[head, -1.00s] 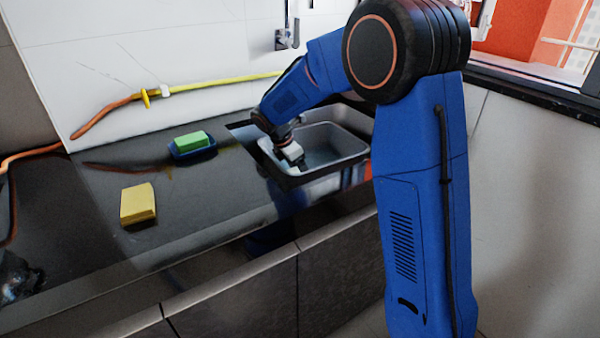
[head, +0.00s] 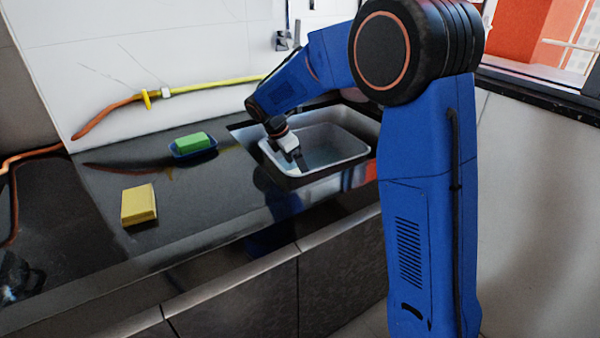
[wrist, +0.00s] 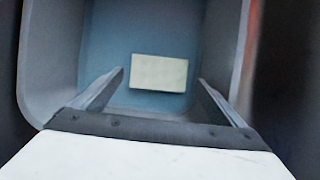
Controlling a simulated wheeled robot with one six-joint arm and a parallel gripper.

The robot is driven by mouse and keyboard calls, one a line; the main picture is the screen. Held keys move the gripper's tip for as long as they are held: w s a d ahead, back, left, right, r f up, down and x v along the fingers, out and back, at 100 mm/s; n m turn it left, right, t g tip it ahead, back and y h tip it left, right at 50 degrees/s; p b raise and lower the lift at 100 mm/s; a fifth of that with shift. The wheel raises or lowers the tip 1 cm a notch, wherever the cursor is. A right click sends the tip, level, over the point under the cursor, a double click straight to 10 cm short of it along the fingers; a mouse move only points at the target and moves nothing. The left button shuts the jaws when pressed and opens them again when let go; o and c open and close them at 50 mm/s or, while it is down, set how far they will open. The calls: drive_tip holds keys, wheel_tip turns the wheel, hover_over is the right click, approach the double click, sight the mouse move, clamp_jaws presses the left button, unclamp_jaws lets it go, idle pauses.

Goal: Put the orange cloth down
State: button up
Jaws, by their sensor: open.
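My gripper (head: 299,164) points down into the grey sink basin (head: 345,165) at the counter's right end. In the wrist view its two fingers (wrist: 160,80) are spread wide, with nothing held between them. A pale, flat rectangular piece (wrist: 158,73) lies on the bluish basin floor, seen between the fingertips and apart from them. No orange cloth can be made out for sure. An orange-red patch (head: 362,175) shows at the basin's right front edge; I cannot tell whether it is cloth or reflection.
A yellow block (head: 139,204) lies on the dark counter at left. A green sponge (head: 192,141) sits in a blue dish (head: 206,152) behind it. A yellow-orange hose (head: 215,84) runs along the wall. The counter between the dish and basin is clear.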

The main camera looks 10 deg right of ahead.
drive_tip(key=v, duration=0.7)
drive_tip(key=shift+a+r, duration=0.2)
drive_tip(key=shift+r, duration=0.2)
